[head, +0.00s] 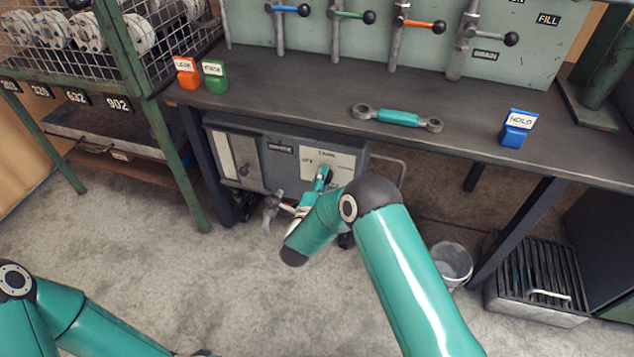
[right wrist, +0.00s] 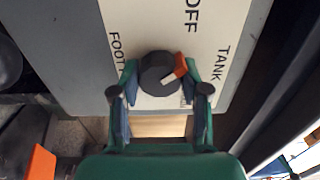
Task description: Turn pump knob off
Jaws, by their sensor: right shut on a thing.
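The pump knob (right wrist: 158,75) is a dark round knob with an orange and white pointer, on a pale plate on the pump box (head: 275,165) under the bench. In the right wrist view the plate reads OFF, TANK and FOOT, the last word partly hidden. The orange tip is on the TANK side of the knob, angled between TANK and OFF. My right gripper (right wrist: 161,93) has one finger on each side of the knob and is shut on it. In the head view this right gripper (head: 323,178) covers most of the knob. My left gripper is out of view.
The bench (head: 300,112) overhangs the pump box. On it lie a teal-handled link (head: 398,117), orange (head: 187,76) and green (head: 214,80) tags, and a blue HOLD tag (head: 516,132). A bucket (head: 450,262) and a slatted crate (head: 532,282) stand at right.

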